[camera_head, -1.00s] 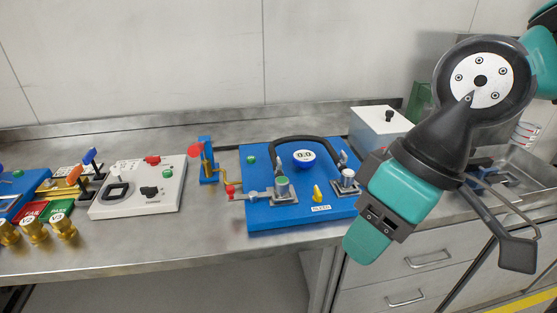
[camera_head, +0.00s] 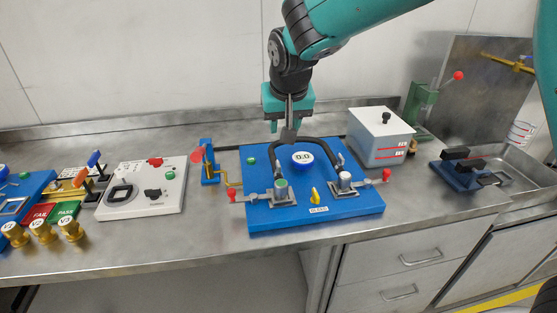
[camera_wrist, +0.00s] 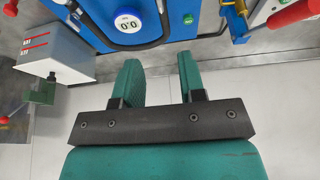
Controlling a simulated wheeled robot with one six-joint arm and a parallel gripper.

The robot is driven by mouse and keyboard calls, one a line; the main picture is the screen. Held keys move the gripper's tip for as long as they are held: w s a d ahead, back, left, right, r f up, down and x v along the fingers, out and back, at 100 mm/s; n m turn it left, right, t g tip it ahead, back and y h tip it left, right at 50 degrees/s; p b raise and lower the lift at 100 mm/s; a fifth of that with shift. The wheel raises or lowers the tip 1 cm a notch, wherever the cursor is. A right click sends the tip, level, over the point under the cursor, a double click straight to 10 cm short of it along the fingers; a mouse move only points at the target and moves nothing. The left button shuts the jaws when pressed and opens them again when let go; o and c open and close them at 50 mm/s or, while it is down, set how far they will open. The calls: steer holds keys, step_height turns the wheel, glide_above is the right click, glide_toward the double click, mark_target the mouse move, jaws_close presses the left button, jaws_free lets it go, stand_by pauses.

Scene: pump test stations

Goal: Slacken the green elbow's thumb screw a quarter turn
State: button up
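The blue pump board (camera_head: 335,210) lies on the steel bench with a round gauge (camera_head: 302,157) reading 0.0 and a black hose (camera_head: 322,140) arching behind it. A fitting with a green top (camera_head: 281,186), which looks like the green elbow, stands at the board's front left on a grey plate. Its thumb screw is too small to tell apart. My gripper (camera_head: 288,122) is above the board's back edge, behind the hose and away from the green fitting. In the wrist view my gripper (camera_wrist: 159,65) has its fingers apart with nothing between them. The green fitting is outside the wrist view.
A grey fitting (camera_head: 345,178) and a yellow knob (camera_head: 315,196) are also on the board. A red-ended lever (camera_head: 233,196) sticks out at left, another (camera_head: 385,175) at right. A white box (camera_head: 380,140) stands at back right, a white control box (camera_head: 143,188) at left.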

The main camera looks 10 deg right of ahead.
mark_target(278, 164)
steer(key=p+x, duration=0.3)
steer(key=x, duration=1.4)
steer(key=shift+w+f, duration=0.1)
steer(key=shift+c, duration=0.4)
jaws_close()
